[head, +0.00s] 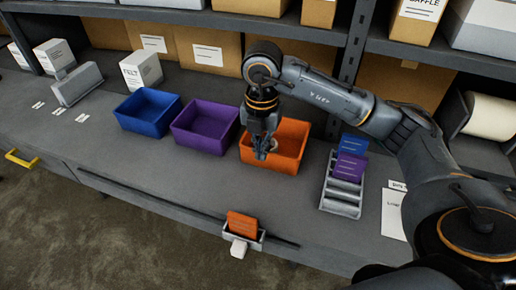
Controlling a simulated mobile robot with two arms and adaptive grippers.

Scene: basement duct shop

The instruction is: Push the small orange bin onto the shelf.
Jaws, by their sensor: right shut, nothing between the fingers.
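The small orange bin (290,137) stands on the grey workbench, to the right of a purple bin. My right gripper (262,152) reaches down over the bin's left part, its fingers shut and empty. A small pale item (273,145) shows beside the fingertips inside the bin; I cannot tell what it is. Whether the fingers touch the bin wall is unclear. The shelf (400,47) runs along the back above the bench, with boxes on it and cardboard boxes below. My left gripper is not in view.
A purple bin (205,127) and a blue bin (148,112) stand to the left. A rack (343,192) with blue and purple cards is at right. A small holder with an orange card (243,226) sits at the front edge. White boxes (141,69) stand at left.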

